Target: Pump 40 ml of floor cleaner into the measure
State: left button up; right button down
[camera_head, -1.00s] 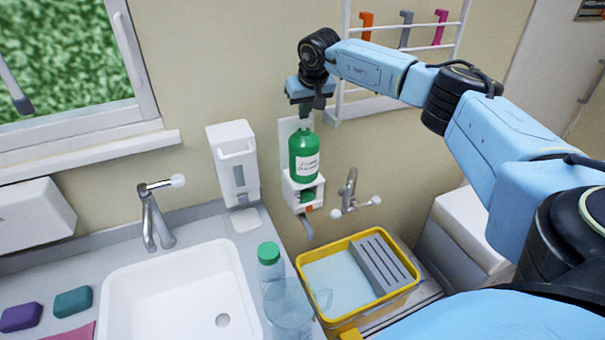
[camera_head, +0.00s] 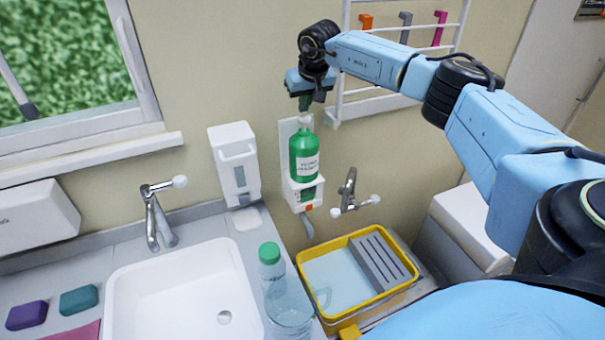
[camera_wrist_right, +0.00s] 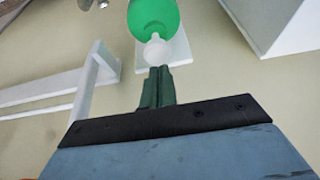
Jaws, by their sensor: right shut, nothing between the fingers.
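A green bottle of cleaner (camera_head: 304,160) with a white label stands upright in a white wall holder (camera_head: 290,128). Its white pump top (camera_head: 304,121) shows just under my right gripper (camera_head: 305,103). In the right wrist view the gripper's dark green fingers (camera_wrist_right: 157,86) are shut and empty, pointing at the white pump top (camera_wrist_right: 156,48) with the green bottle (camera_wrist_right: 155,15) beyond. The fingertips look close to the pump top; contact cannot be told. A clear vessel (camera_head: 288,308) stands on the counter by the sink; I cannot tell whether it is the measure. My left gripper is not in view.
A green-capped clear bottle (camera_head: 270,254) stands right of the sink (camera_head: 180,290). A yellow tub (camera_head: 309,279) with liquid and a grey ridged block is below the holder. A white dispenser (camera_head: 235,160), a wall tap (camera_head: 348,190) and a white rack (camera_head: 400,25) are nearby.

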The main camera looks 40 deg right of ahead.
jog(key=shift+r, duration=0.1)
notch_tip(320, 180, up, 4)
jog(key=p, duration=0.3)
jog(key=shift+r, duration=0.95)
